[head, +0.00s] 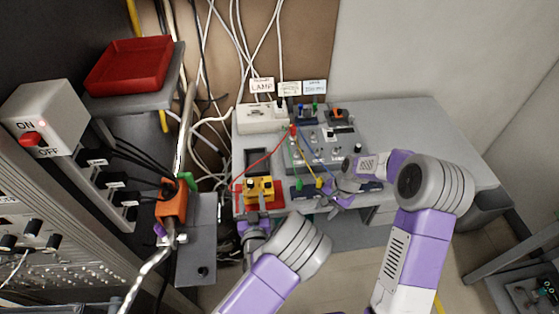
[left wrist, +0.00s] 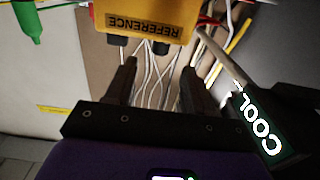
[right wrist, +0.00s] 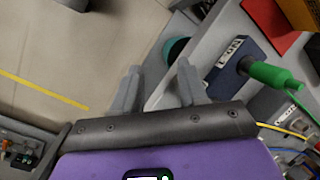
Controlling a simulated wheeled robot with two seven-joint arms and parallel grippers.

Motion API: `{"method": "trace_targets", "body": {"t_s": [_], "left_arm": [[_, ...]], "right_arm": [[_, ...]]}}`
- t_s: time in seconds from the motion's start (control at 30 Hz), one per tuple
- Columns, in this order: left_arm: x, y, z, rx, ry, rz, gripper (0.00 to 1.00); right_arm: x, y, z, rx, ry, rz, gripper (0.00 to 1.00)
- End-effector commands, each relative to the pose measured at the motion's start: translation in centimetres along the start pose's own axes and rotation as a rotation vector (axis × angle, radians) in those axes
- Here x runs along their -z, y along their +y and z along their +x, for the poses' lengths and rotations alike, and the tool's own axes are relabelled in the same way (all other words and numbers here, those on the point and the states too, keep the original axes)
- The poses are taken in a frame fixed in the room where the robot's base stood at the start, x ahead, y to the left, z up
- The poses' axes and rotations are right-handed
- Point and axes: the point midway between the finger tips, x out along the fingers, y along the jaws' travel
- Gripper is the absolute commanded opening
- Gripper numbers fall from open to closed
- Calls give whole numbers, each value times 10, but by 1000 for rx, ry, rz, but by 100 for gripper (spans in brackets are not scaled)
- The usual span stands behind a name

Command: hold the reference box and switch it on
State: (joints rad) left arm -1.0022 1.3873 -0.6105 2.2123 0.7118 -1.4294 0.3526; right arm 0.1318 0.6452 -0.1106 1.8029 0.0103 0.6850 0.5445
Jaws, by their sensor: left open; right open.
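The yellow reference box (head: 259,187) sits on a red mat (head: 279,201) at the table's front left. In the left wrist view its label reads REFERENCE upside down (left wrist: 145,24). My left gripper (head: 256,215) is open and empty, just in front of the box; its fingertips (left wrist: 159,66) point at the box and appear apart from it. The box's switch cannot be made out. My right gripper (head: 335,192) is open and empty by the table's front edge, right of the box. A corner of the yellow box shows in the right wrist view (right wrist: 302,12).
A dark blue box (right wrist: 244,62) with a green plug lies near my right gripper. Wired instrument panels (head: 325,148) and a white unit (head: 262,118) stand behind. An orange device (head: 171,204) is at left. The table's right side (head: 420,130) is clear.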

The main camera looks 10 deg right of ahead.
Motion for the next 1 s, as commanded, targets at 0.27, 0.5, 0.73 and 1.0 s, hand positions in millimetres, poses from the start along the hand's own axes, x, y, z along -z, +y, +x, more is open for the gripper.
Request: {"method": "trace_targets", "body": {"t_s": [0.27, 0.5, 0.73, 1.0], "left_arm": [[0, 0, 0, 0, 0, 0, 53], [0, 0, 0, 0, 0, 0, 53], [0, 0, 3, 0, 1, 0, 53], [0, 0, 37, 0, 3, -1, 53]], "right_arm": [[-2, -105, -57, 2, -32, 301, 43], [-32, -175, -82, -6, -62, 516, 43], [-45, -196, -92, -14, -74, 602, 43], [-46, -197, -92, -14, -74, 607, 43]]}}
